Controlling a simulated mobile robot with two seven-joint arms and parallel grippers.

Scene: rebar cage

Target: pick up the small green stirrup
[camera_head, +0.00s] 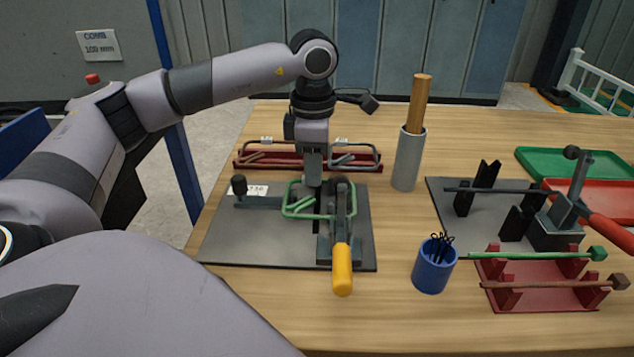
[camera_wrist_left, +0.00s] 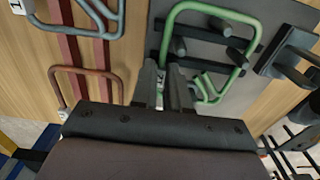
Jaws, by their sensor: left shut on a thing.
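The small green stirrup (camera_head: 303,215) is a bent rectangular loop with hooked ends. It is at the bending fixture (camera_head: 240,240), a dark grey plate with pins and a yellow-handled lever (camera_head: 342,268). My left gripper (camera_head: 313,183) points down at the stirrup's far side. In the left wrist view the fingers (camera_wrist_left: 165,90) are shut on one side of the green stirrup (camera_wrist_left: 212,9), and the loop surrounds dark pins on the plate. The fingers hide the gripped stretch. I cannot tell whether the stirrup is clear of the plate. My right gripper is out of view.
Behind the fixture, a dark red rack (camera_head: 240,164) holds other stirrups. A grey tube (camera_head: 407,160) with a wooden rod stands right of it. A blue cup (camera_head: 434,272), a red bar stand (camera_head: 535,298) and a second lever fixture (camera_head: 440,200) occupy the right.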

